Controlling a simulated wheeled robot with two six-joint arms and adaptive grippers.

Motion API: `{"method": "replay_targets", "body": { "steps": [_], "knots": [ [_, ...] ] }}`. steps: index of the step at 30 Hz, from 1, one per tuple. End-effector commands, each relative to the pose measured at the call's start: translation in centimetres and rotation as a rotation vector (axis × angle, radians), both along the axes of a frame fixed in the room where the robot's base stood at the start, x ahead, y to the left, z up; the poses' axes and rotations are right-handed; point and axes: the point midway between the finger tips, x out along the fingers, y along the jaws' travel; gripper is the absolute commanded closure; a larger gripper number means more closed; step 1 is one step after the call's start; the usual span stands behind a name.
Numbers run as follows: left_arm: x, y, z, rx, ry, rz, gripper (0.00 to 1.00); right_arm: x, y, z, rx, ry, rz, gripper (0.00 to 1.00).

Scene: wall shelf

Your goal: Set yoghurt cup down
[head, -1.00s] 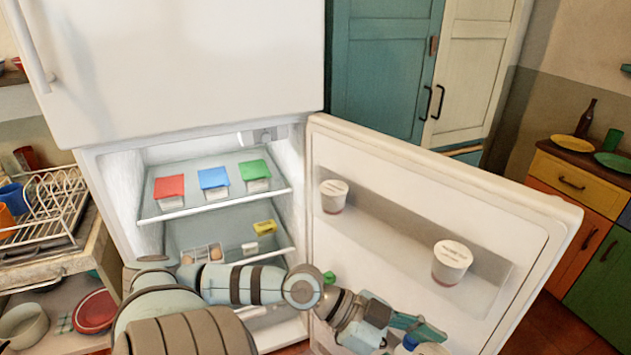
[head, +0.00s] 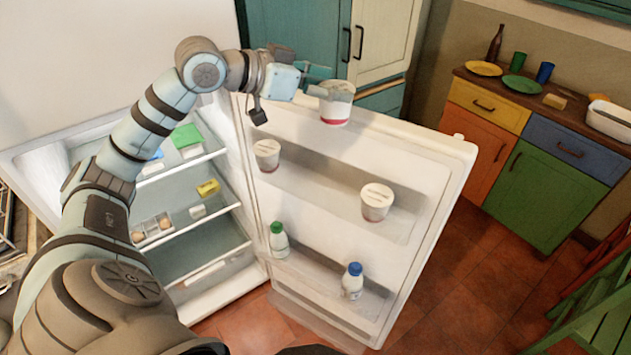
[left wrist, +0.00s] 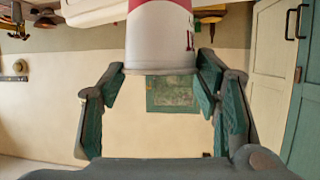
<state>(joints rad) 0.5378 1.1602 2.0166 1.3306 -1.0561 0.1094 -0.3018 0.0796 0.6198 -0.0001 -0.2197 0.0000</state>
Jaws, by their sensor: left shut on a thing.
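My left gripper (head: 318,82) is shut on a white yoghurt cup (head: 337,103) with a red band near its base. The cup looks upright and is held up around the height of the open fridge door's top edge. In the left wrist view the cup (left wrist: 160,40) sits between the green finger pads (left wrist: 160,75). Two similar cups stand on the door's upper shelf (head: 320,187), one at the left (head: 266,155) and one farther right (head: 376,202). My right gripper is not in view.
The lower door shelf holds a green-capped bottle (head: 279,241) and a blue-capped bottle (head: 352,282). Inside the fridge are a green-lidded box (head: 187,139), a yellow packet (head: 208,188) and eggs (head: 152,228). The upper door shelf is clear between its two cups.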

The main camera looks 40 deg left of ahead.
Motion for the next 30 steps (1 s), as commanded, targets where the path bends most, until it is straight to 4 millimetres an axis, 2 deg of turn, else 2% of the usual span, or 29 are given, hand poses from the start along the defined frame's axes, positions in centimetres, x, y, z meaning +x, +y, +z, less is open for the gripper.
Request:
{"method": "replay_targets", "body": {
  "steps": [1, 5, 7, 11, 15, 18, 22, 27, 30],
  "knots": [
    [0.0, 0.5, -0.8, 0.004, 0.004, 0.034, 0.74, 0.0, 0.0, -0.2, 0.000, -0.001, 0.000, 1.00],
    [0.0, 1.0, -2.0, 0.001, 0.001, 0.093, 0.74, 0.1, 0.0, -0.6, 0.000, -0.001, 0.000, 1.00],
    [0.0, 1.1, -3.6, 0.001, 0.002, 0.102, 0.74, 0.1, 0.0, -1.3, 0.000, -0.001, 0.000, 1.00],
    [-0.1, 1.0, -8.5, 0.002, 0.007, 0.100, 0.74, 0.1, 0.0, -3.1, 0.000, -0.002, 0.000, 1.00],
    [-0.1, 1.0, -13.6, -0.004, 0.005, 0.100, 0.74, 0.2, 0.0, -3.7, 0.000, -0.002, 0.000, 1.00],
    [-0.1, 1.0, -16.0, -0.005, 0.001, 0.100, 0.74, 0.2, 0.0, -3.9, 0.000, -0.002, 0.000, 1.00],
    [0.0, 1.0, -17.7, -0.004, -0.002, 0.100, 0.74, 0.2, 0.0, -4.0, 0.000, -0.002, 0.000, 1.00],
    [0.0, 1.0, -21.1, -0.005, -0.001, 0.100, 0.74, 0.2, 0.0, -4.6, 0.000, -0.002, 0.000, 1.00],
    [0.0, 1.0, -21.6, -0.001, -0.002, 0.099, 0.74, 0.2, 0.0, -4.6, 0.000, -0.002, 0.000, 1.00]
  ]
}}
